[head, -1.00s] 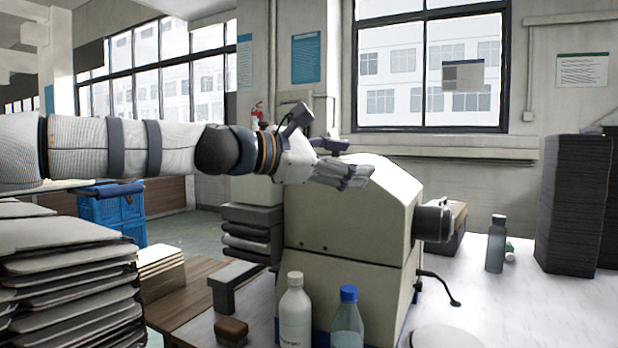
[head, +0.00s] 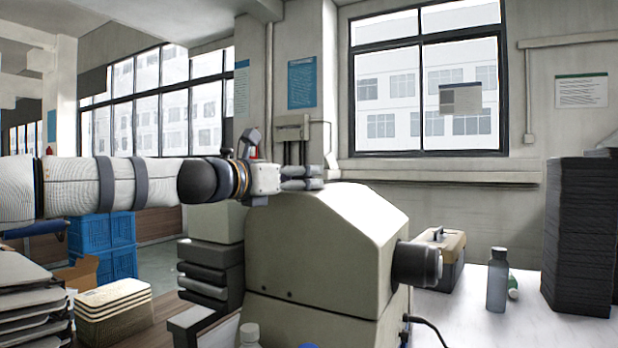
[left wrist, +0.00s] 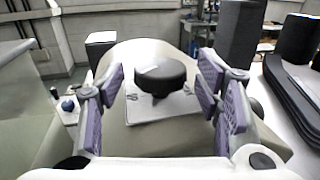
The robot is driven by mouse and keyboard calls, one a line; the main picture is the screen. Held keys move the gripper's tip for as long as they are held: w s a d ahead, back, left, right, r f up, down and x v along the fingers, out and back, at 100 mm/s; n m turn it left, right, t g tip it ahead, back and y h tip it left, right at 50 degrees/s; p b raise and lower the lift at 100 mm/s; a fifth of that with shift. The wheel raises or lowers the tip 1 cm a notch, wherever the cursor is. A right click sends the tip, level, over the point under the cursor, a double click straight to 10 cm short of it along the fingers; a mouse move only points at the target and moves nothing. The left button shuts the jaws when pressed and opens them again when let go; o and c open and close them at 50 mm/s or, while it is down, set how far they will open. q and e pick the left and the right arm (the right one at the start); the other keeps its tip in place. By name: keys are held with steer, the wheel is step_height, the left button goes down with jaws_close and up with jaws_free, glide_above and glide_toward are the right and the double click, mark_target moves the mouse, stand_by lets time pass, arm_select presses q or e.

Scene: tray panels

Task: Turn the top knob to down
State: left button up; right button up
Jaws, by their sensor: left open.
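A beige machine (head: 330,250) stands on the white bench in the head view. In the left wrist view a round black knob (left wrist: 160,74) sits on a pale plate (left wrist: 165,105) on the machine's top. My left gripper (head: 318,178) is just above the machine's top in the head view. In the left wrist view its fingers are open (left wrist: 161,78), one on each side of the knob in the picture. I cannot tell whether they touch it. The top knob cannot be made out in the head view. My right gripper is not in view.
A dark side knob (head: 418,263) sticks out of the machine's right face. A toolbox (head: 450,255), a grey bottle (head: 497,280) and a tall dark stack (head: 580,235) stand to the right. Two bottle tops (head: 249,332) show at the front edge. Blue crates (head: 100,240) are at left.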

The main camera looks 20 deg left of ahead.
arm_select(q)
steer(key=shift+s, duration=0.2)
steer(key=shift+s+a+r, duration=0.1)
steer(key=shift+c, duration=1.4)
steer(key=c, duration=0.9)
steer(key=shift+o, duration=0.2)
steer(key=shift+y, duration=0.3)
